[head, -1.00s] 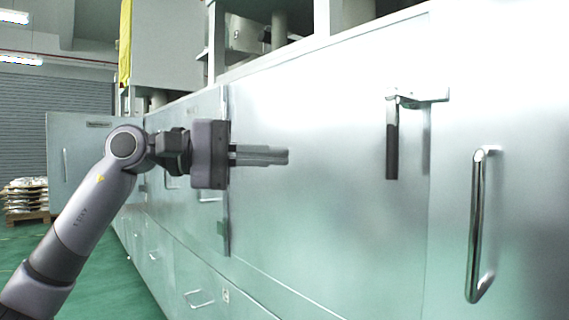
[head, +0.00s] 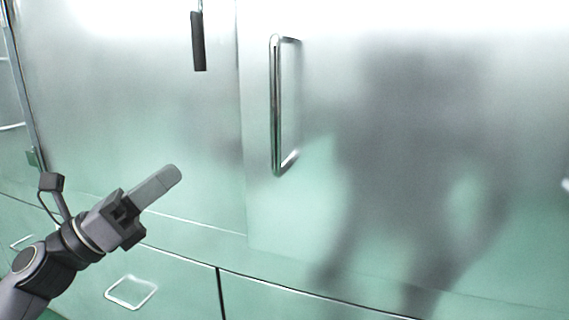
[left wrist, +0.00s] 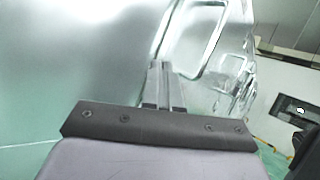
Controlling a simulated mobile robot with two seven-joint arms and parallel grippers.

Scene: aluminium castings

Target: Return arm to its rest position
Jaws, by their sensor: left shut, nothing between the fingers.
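My left arm (head: 75,245) comes in from the lower left in the head view. Its gripper (head: 172,174) points up and to the right in front of the metal cabinet, with its fingers together and nothing between them. The left wrist view shows the same gripper (left wrist: 158,72) with its fingers closed, pointing away from the camera. In the head view the gripper is left of and below the long door handle (head: 276,105) and appears apart from it. My right gripper is not in either view.
Shiny cabinet doors (head: 400,130) fill most of the head view, with a blurred dark reflection on them. A dark latch lever (head: 198,42) hangs at the top left. A drawer handle (head: 130,292) is below the gripper. A handle also shows in the left wrist view (left wrist: 205,45).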

